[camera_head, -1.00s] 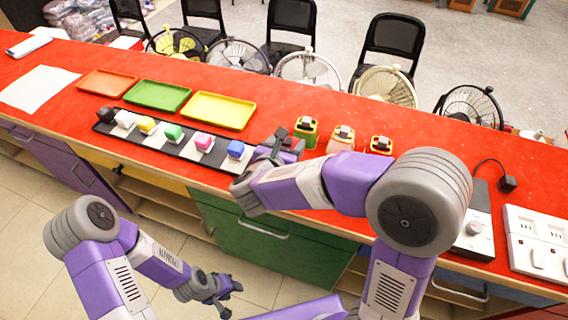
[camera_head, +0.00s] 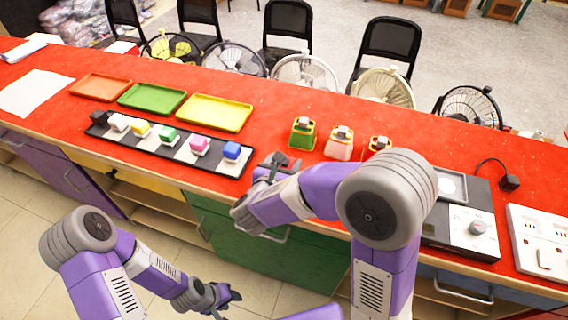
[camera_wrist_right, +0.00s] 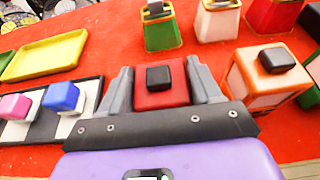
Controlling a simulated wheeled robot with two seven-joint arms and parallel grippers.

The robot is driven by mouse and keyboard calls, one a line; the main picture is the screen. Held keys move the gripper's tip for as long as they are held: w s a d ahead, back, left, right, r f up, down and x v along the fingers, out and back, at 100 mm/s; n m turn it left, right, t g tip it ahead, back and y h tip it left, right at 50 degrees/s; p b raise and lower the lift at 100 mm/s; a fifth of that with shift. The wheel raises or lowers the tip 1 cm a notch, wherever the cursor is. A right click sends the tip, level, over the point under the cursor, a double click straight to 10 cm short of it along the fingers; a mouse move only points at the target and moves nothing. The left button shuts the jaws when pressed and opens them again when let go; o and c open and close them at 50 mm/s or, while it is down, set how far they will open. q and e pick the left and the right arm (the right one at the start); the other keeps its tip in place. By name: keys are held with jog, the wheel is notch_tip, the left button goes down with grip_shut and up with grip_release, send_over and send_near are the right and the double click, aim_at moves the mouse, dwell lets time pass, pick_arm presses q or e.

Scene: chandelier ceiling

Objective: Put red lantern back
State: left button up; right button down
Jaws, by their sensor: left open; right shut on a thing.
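My right gripper (camera_head: 268,170) is over the red counter, just right of the black tray's end. In the right wrist view its fingers (camera_wrist_right: 165,88) are closed on the sides of a red lantern (camera_wrist_right: 160,99) with a black square knob on top. In the head view the held lantern is mostly hidden by the gripper and arm. I cannot tell whether it touches the counter. My left gripper (camera_head: 222,300) is open and empty, low in front of the cabinets.
A black tray (camera_head: 174,155) with coloured blocks lies left of the right gripper. Green (camera_head: 302,134), pale pink (camera_head: 339,143) and red-and-yellow (camera_head: 379,145) lanterns stand behind. An orange-and-white lantern (camera_wrist_right: 252,83) stands close right of the gripper. A yellow tray (camera_head: 215,112) lies behind left.

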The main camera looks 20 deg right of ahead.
jog(key=shift+c, duration=1)
grip_release()
jog(key=shift+r, duration=0.1)
jog(key=shift+r+p, duration=0.15)
jog(key=shift+p, duration=0.3)
jog(key=p+v, duration=0.1)
jog(key=v, duration=1.1)
